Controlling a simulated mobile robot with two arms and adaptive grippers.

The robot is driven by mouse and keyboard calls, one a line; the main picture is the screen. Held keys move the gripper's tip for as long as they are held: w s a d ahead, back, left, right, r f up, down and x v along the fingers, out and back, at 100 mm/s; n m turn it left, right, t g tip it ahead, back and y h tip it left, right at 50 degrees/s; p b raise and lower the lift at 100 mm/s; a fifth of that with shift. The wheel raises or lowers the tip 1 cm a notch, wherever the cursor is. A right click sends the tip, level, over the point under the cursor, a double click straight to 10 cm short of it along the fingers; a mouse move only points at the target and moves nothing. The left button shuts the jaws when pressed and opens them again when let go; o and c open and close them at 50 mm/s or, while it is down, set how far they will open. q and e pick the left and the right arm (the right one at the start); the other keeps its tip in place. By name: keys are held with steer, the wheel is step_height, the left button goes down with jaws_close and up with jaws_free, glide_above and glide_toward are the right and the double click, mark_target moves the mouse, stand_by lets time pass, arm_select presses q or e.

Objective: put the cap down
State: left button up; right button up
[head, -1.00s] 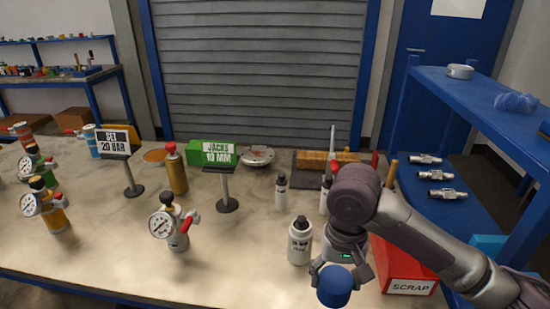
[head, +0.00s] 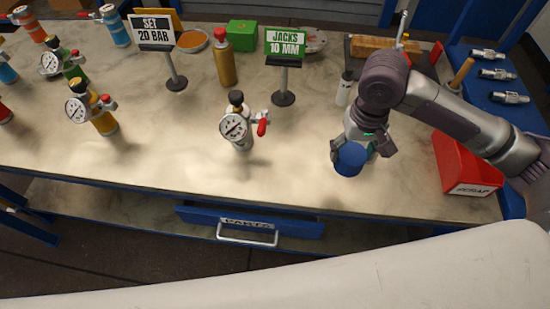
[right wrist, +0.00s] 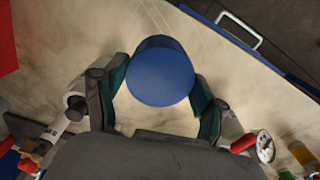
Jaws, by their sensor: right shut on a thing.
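The blue cap (head: 350,158) is round and held between the fingers of my right gripper (head: 362,150), over the front right part of the workbench (head: 190,155). In the right wrist view the cap (right wrist: 160,72) sits between the two green-padded fingers of the right gripper (right wrist: 160,95), with bare bench top around it. I cannot tell whether it touches the bench. A small white bottle (head: 345,88) stands behind the gripper, partly hidden by the arm. My left gripper is not in view.
A red SCRAP bin (head: 465,165) is right of the cap. A gauge vessel (head: 238,128) stands to the left. Signs for SET 20 BAR (head: 157,30) and JACKS 10 MM (head: 285,45) stand farther back. The bench front between gauge and cap is clear, above a blue drawer (head: 250,222).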

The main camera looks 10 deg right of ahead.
steer(key=w+a+f, duration=0.1)
steer(key=a+f, duration=0.2)
steer(key=w+a+f, duration=0.2)
steer(key=a+f, duration=0.1)
steer(key=w+a+f, duration=0.1)
steer(key=a+f, duration=0.1)
steer(key=f, duration=0.1)
steer(key=shift+w+a+f+p, duration=0.2)
steer(key=shift+w+a+p, duration=0.2)
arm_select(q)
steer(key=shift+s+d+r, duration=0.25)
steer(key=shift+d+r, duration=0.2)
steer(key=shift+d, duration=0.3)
arm_select(e)
steer(key=shift+f, duration=0.55)
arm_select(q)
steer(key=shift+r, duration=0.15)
arm_select(e)
steer(key=shift+f, duration=0.25)
steer(key=shift+f, duration=0.15)
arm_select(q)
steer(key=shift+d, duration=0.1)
arm_select(e)
steer(key=o, duration=1.3)
steer(key=shift+o, duration=0.2)
